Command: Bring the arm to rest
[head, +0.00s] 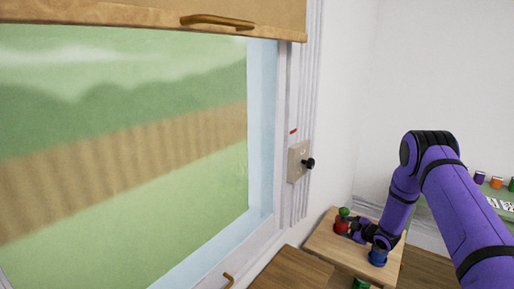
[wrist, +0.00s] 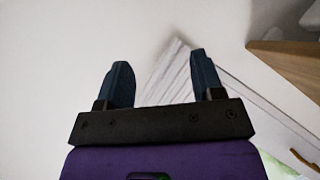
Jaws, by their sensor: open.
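My purple arm shows at the right of the head view, bent at its elbow and reaching down over a small wooden table (head: 328,240). My gripper (head: 352,228) points left there, small and dark. In the wrist view my gripper (wrist: 161,72) is open, its two dark fingers well apart.
A red object (head: 341,227) with a green one (head: 344,211) above it appears beside the gripper; whether they touch it is unclear. A blue object (head: 378,257) is below the wrist. A window with a blind (head: 150,15) fills the left; a switch plate (head: 298,161) is on the wall.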

